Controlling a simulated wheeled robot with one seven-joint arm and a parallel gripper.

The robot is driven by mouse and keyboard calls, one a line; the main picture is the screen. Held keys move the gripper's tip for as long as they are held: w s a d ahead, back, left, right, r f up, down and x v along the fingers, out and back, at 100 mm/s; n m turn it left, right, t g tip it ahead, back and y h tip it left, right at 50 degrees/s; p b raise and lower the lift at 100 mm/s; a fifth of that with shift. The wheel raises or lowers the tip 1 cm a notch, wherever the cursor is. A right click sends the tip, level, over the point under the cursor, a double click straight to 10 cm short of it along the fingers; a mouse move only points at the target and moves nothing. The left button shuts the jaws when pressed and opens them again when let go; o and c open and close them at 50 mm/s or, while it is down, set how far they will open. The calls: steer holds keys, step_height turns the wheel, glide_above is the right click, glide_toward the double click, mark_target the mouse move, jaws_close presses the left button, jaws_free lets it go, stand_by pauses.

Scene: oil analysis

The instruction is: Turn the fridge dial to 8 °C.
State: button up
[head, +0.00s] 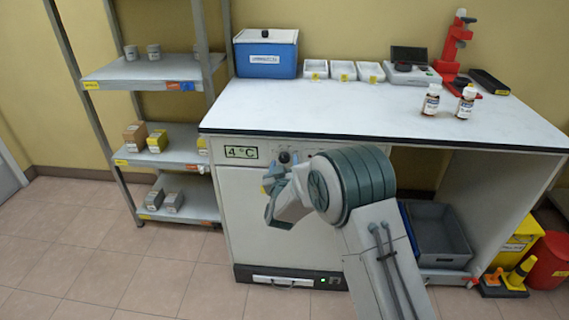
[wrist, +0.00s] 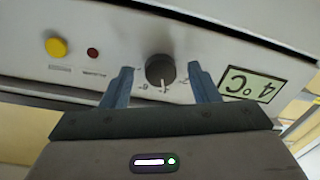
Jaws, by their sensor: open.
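The fridge (head: 233,205) is a white unit under the bench. Its display (head: 241,153) reads 4 °C; it also shows upside down in the wrist view (wrist: 251,86). The dial (wrist: 160,69) is a dark round knob with marks around it on the panel; in the head view it is a small dark knob (head: 284,157). My gripper (wrist: 163,78) is open, with one finger on each side of the dial. A gap shows between each finger and the dial in the wrist view. In the head view my gripper (head: 268,183) is by the panel, partly hidden by my arm.
A yellow button (wrist: 56,47) and a small red light (wrist: 93,53) are on the same panel. The bench top (head: 330,110) overhangs above it. A metal shelf rack (head: 165,160) stands to the left, and a grey bin (head: 435,236) sits under the bench at right.

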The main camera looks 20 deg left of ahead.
steer(key=shift+w+a, duration=0.1)
steer(key=shift+w, duration=0.35)
steer(key=c, duration=1)
